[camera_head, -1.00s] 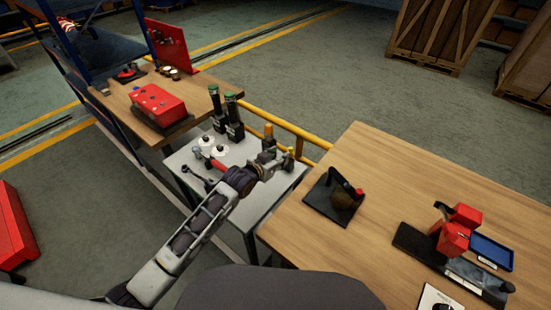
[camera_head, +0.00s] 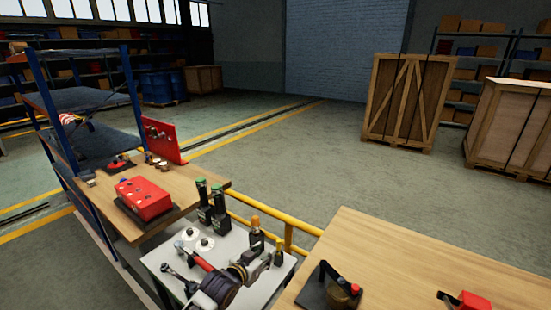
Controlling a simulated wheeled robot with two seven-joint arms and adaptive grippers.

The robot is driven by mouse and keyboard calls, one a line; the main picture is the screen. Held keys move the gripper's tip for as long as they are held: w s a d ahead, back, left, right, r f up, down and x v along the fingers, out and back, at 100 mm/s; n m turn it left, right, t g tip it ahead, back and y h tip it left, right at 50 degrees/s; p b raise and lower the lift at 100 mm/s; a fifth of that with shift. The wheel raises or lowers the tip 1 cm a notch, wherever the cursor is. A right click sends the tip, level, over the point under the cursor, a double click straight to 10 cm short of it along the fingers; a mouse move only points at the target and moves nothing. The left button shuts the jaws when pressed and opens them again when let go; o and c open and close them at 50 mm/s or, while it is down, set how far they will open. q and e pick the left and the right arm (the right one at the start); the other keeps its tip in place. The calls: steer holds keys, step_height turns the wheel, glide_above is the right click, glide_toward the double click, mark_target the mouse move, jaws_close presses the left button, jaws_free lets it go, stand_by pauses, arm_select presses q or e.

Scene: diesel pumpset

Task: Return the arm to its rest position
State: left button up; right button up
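My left arm comes up from the bottom edge, and its dark wrist shows low in the picture. My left gripper (camera_head: 262,266) is over the front right part of a small grey table (camera_head: 160,256). It is small and seen from behind, so I cannot tell whether its fingers are open or shut. No held object can be made out. My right gripper is out of view.
The grey table holds green-topped tools (camera_head: 211,208), an orange-topped tool (camera_head: 256,236), a red-handled tool (camera_head: 201,262) and white discs. A wooden bench (camera_head: 400,262) stands right; another bench with a red box (camera_head: 145,197) stands left. A yellow rail (camera_head: 275,212) runs behind.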

arm_select(q)
steer(key=s+a+f+n+g+y, duration=0.1)
steer(key=s+a+f+g+y, duration=0.15)
steer(key=s+a, duration=0.55)
steer(key=s+a+f+n+g+y, duration=0.1)
steer(key=s+a+f+g+y, duration=0.15)
steer(key=s, duration=0.95)
steer(key=s+a+f+n+g+y, duration=0.1)
steer(key=s+a+g, duration=0.2)
steer(key=s+a, duration=0.5)
steer(key=s+d+f+g, duration=0.1)
steer(key=s+f, duration=0.1)
steer(key=f, duration=1.4)
steer(key=s+f+g, duration=0.1)
steer(key=s+f, duration=0.1)
steer(key=f, duration=1.5)
steer(key=s+a+f, duration=0.1)
steer(key=s+f, duration=0.9)
steer(key=s, duration=0.1)
steer(key=s+a+f, duration=0.2)
steer(key=s+f, duration=0.8)
steer(key=s, duration=0.1)
steer(key=shift+a+g, duration=0.3)
steer(key=shift+g, duration=0.1)
steer(key=shift+s, duration=0.1)
